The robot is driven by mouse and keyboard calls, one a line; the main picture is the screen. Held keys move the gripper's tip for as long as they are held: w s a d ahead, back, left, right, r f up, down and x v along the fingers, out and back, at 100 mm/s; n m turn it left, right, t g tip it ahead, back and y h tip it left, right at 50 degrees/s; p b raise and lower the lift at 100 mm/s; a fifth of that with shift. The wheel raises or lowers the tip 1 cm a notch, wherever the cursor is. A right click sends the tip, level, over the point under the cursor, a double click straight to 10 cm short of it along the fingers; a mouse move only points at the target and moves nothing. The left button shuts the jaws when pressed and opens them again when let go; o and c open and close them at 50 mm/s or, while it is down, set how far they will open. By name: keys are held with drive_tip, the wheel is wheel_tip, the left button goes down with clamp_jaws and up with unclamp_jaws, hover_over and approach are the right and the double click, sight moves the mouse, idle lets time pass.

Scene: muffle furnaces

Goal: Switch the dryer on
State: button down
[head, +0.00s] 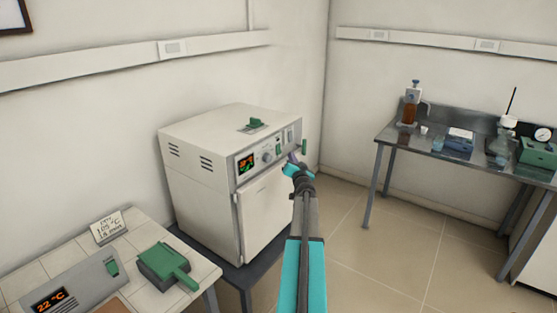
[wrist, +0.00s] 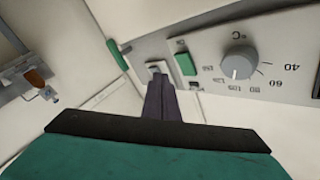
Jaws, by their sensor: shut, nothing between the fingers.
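The dryer (head: 212,190) is a white cabinet with a front control panel bearing a lit display (head: 246,162), a knob (head: 267,156) and a green button (head: 278,147). The wrist view shows the panel upside down, with the knob (wrist: 237,64), the green button (wrist: 185,64) and a small pale switch (wrist: 157,68) in a grey frame. My gripper (head: 292,159) is in front of the panel's right end. In the wrist view its dark fingers (wrist: 159,84) are together and empty, their tips at the small switch and partly covering it. I cannot tell whether they touch it.
A green door handle (head: 304,147) sticks out at the dryer's right edge, close to my gripper. A tiled table (head: 190,297) at the front left holds a grey unit (head: 75,284) reading 22 °C and a green item (head: 165,262). A metal bench (head: 385,139) stands right; floor between is clear.

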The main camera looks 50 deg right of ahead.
drive_tip(key=shift+w+f, duration=0.15)
drive_tip(key=shift+w, duration=1.35)
drive_tip(key=shift+w+f, duration=0.1)
drive_tip(key=shift+w, duration=0.6)
idle(1.9)
drive_tip(key=shift+s, duration=0.1)
idle(0.3)
drive_tip(key=shift+s+p, duration=0.6)
drive_tip(key=shift+p, duration=0.3)
drive_tip(key=shift+s, duration=0.1)
drive_tip(key=s+p, duration=0.4)
drive_tip(key=s, duration=0.1)
drive_tip(key=shift+r, duration=0.4)
drive_tip(key=shift+w, duration=0.1)
